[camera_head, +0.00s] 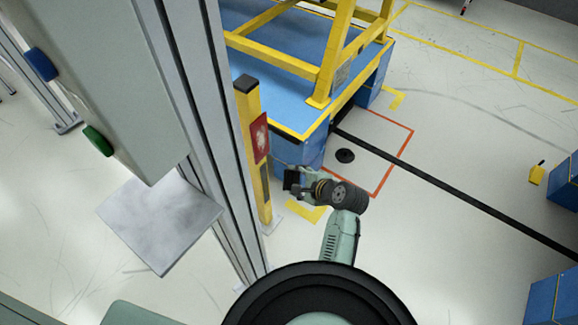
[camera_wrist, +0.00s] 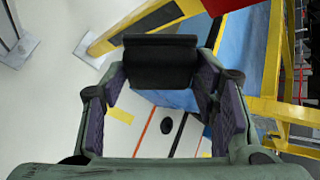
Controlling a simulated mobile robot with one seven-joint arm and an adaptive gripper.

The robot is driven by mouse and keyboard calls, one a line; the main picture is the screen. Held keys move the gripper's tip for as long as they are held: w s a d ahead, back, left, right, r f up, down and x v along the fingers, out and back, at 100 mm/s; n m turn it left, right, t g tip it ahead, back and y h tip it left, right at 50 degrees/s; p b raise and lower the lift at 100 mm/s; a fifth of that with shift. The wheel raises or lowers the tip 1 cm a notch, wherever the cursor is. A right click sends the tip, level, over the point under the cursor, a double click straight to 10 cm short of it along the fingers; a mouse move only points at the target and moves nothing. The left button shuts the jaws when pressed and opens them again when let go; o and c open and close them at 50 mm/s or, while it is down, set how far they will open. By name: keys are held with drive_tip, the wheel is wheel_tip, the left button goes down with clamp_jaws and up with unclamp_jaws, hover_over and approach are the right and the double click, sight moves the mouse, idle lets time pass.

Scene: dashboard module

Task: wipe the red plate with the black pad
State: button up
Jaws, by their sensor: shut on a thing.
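The red plate (camera_head: 260,138) is fixed upright on the side of a yellow post (camera_head: 246,115), with a pale smudge on its face. In the wrist view part of the red plate (camera_wrist: 228,4) shows at the top edge, beyond the pad. My gripper (camera_head: 297,183) is below the plate and apart from it, near the post. It is shut on the black pad (camera_head: 289,178). In the wrist view the black pad (camera_wrist: 160,64) sits across the fingertips of my gripper (camera_wrist: 160,80).
A blue platform (camera_head: 270,65) with a yellow frame stands behind the post. A black disc (camera_head: 345,155) lies on the floor inside an orange outline. A dark strip (camera_head: 455,195) crosses the floor. Blue boxes (camera_head: 555,300) stand at the right.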

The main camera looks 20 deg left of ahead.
sight(288, 176)
drive_tip(key=a+r+m+t, duration=0.1)
drive_tip(key=r, duration=0.1)
drive_tip(key=r+m+t+y, duration=0.1)
drive_tip(key=a+r+m+t+y, duration=0.1)
drive_tip(key=r, duration=0.1)
drive_tip(key=shift+w+a+r, duration=0.1)
drive_tip(key=shift+a+r, duration=0.2)
drive_tip(key=shift+a, duration=0.05)
drive_tip(key=shift+a+r, duration=0.15)
drive_tip(key=shift+a, duration=0.05)
drive_tip(key=a, duration=0.1)
drive_tip(key=w+a, duration=0.1)
drive_tip(key=a, duration=0.1)
drive_tip(key=w+a, duration=0.1)
drive_tip(key=a, duration=0.1)
drive_tip(key=shift+a, duration=0.1)
drive_tip(key=shift+w+a, duration=0.2)
drive_tip(key=shift+a, duration=0.3)
drive_tip(key=shift+w+a, duration=0.2)
drive_tip(key=shift+a, duration=0.25)
